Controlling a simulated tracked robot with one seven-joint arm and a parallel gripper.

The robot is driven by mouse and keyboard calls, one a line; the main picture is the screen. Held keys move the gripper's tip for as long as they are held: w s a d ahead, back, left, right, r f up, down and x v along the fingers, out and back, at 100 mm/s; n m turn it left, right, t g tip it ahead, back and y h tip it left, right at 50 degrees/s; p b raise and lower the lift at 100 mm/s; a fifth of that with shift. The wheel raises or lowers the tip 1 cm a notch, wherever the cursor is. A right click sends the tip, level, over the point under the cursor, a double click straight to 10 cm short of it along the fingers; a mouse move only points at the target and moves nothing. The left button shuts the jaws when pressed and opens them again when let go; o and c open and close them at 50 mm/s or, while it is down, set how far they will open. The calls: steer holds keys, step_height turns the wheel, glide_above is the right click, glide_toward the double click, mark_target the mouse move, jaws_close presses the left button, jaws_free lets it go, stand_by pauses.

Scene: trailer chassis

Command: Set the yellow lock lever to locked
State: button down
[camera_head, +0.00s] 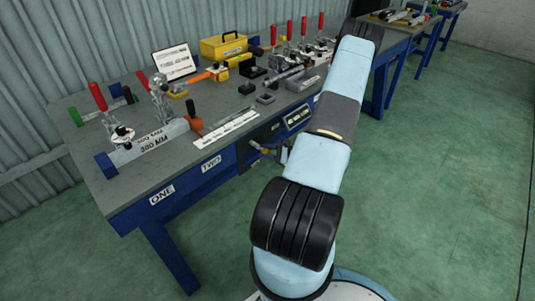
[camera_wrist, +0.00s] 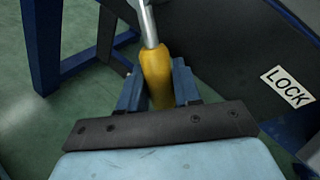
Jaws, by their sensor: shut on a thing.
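The yellow lock lever (camera_wrist: 155,68) shows in the wrist view as a yellow grip on a metal rod. The rod runs up to the top edge of the picture. My gripper (camera_wrist: 157,88) has its two blue fingers on either side of the yellow grip and is shut on it. A white label reading LOCK (camera_wrist: 287,86) is on a dark panel to the right of the lever. In the head view a small yellow part of the lever (camera_head: 265,150) shows below the bench front, with my arm beside it. The lever's pivot is hidden.
The grey bench top (camera_head: 215,105) holds red-handled clamps, a yellow toolbox (camera_head: 223,46) and a white sign (camera_head: 174,62). Blue bench legs (camera_head: 170,255) stand at the left. The green floor (camera_head: 430,190) to the right is clear.

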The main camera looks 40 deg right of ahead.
steer(key=shift+a, duration=0.1)
steer(key=c, duration=1.2)
jaws_free()
steer(key=shift+o, duration=0.2)
steer(key=v, duration=1.3)
steer(key=shift+s+d, duration=0.25)
steer(key=shift+r, duration=0.1)
steer(key=shift+c, duration=0.3)
